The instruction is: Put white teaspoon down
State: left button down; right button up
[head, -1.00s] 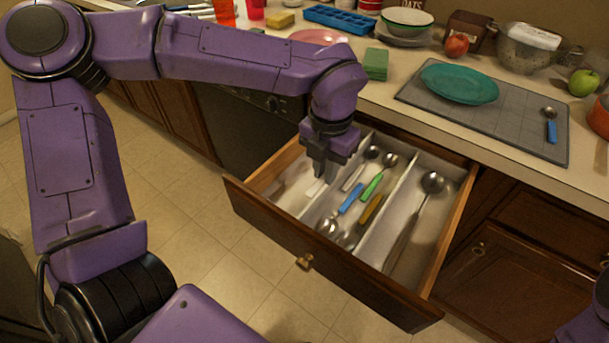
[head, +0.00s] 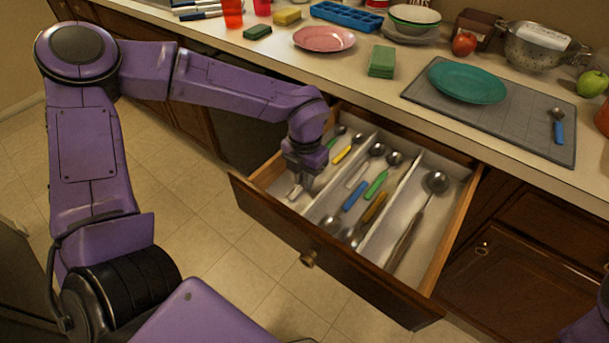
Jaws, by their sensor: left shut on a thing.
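My left gripper (head: 299,183) points down into the left compartment of the open drawer (head: 273,221). It is shut on the white teaspoon (head: 295,192), of which only a small pale part shows by the fingertips. The rest of that teaspoon is hidden by the gripper, so I cannot tell whether it touches the drawer floor. A green-handled spoon (head: 333,141) and a yellow-handled spoon (head: 342,155) lie in the same compartment, just behind the gripper. My right gripper is not in view.
The middle compartment holds several utensils, among them a blue-handled one (head: 354,196) and a green-handled one (head: 376,184). A long ladle (head: 413,231) lies in the right compartment. Dividers separate them. The counter above holds a teal plate (head: 467,82) on a grey mat (head: 539,135).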

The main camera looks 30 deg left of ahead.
pick_arm(q)
jog(key=c, duration=1.1)
grip_release()
notch_tip(320, 180, up, 12)
jog(key=p, duration=0.1)
jog(key=shift+w+r, duration=0.15)
